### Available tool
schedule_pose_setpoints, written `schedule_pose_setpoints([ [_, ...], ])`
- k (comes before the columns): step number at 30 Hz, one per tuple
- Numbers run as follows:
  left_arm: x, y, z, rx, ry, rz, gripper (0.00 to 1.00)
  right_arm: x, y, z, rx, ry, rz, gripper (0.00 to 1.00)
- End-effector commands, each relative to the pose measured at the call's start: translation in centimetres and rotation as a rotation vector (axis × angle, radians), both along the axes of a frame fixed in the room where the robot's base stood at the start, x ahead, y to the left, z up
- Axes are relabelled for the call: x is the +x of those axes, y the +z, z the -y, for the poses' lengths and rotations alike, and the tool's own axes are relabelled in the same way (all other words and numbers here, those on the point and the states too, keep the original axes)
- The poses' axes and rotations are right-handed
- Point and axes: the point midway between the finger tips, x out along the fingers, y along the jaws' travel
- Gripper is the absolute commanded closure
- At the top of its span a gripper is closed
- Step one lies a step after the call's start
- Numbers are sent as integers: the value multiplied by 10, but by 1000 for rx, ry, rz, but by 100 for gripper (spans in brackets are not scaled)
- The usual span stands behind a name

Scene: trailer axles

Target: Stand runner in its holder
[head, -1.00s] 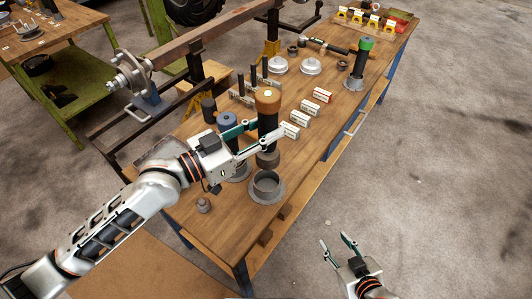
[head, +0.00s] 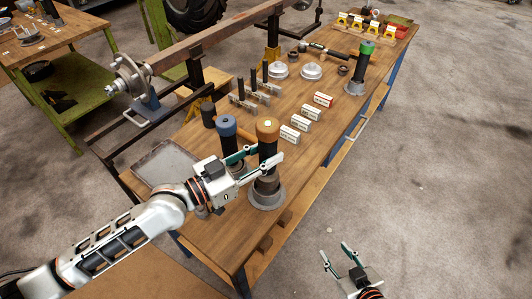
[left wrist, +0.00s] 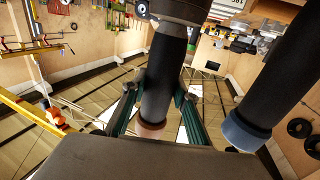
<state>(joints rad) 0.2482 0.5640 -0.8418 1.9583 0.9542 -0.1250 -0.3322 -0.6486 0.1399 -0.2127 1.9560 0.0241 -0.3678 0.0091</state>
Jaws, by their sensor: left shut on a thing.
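The runner is a black cylinder with an orange-brown cap (head: 267,130) and a wider grey-brown lower end. My left gripper (head: 262,160) is shut on its black shaft and holds it upright. The runner's lower end is at the mouth of the grey round holder (head: 268,201) with a flat flange; how deep it sits is hard to tell. In the left wrist view the black shaft (left wrist: 165,75) stands between the two fingers (left wrist: 155,105). My right gripper (head: 343,254) is open and empty, off the table to the right.
A blue-capped black tool (head: 227,128) stands close left of the held one, also in the left wrist view (left wrist: 250,130). A green-capped one (head: 362,65) stands farther back. Several small labelled boxes (head: 301,122) lie right of centre. A grey tray (head: 165,160) lies at left.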

Motion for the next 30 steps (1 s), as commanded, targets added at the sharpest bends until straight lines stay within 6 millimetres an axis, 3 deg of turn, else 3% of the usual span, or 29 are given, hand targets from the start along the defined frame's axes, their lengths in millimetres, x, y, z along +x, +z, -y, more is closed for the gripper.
schedule_pose_setpoints([
  [17,0,-9,0,-5,0,3,100,2,-4,0,2,-1,7,60],
  [18,0,-11,0,0,0,0,66,2,-5,0,2,-1,6,60],
  [20,0,-11,0,-1,0,1,55,1,-5,0,2,-1,5,60],
  [30,0,-11,0,-1,0,1,55,0,-7,0,1,0,1,60],
])
